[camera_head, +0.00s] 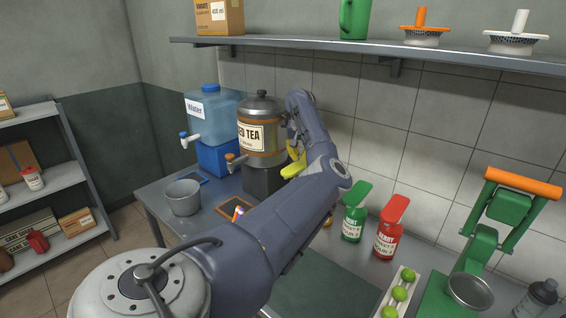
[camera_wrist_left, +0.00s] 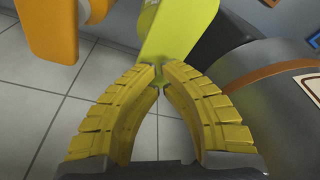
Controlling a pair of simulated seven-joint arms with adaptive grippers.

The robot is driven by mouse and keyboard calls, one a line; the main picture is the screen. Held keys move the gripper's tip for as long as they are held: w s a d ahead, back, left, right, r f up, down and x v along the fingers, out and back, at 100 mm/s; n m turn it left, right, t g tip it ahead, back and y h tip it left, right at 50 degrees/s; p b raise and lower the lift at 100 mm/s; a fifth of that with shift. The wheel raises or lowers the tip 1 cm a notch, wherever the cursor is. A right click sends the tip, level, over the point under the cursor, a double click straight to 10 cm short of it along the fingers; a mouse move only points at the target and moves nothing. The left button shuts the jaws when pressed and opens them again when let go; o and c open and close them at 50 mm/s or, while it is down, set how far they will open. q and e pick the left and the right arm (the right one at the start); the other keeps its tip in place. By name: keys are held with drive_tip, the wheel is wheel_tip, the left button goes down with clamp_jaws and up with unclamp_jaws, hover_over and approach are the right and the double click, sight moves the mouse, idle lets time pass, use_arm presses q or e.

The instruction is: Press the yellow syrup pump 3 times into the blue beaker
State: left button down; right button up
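My left gripper (camera_wrist_left: 160,78) has yellow ridged fingers. In the left wrist view their tips come together, with nothing clearly held between them. A yellow-green paddle-shaped pump top (camera_wrist_left: 178,28) is just beyond the fingertips; I cannot tell whether they touch it. In the head view my left gripper (camera_head: 296,153) shows small beside the tea dispenser, and a yellow patch there, probably the pump top (camera_head: 292,170), is partly behind my arm. The pump's bottle is hidden. I cannot make out the blue beaker in either view. My right gripper is not in view.
The tea dispenser (camera_head: 262,133) and water dispenser (camera_head: 208,112) stand at the back. A metal pot (camera_head: 183,197) is left of my arm. Green (camera_head: 353,222) and red (camera_head: 388,240) pump bottles, limes (camera_head: 400,293) and a green press (camera_head: 488,240) are right. An orange pump top (camera_wrist_left: 48,25) is nearby.

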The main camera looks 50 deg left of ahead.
sight(299, 165)
use_arm(q)
drive_tip(key=shift+f, duration=2.6)
drive_tip(key=shift+r, duration=2.95)
drive_tip(key=shift+f, duration=0.25)
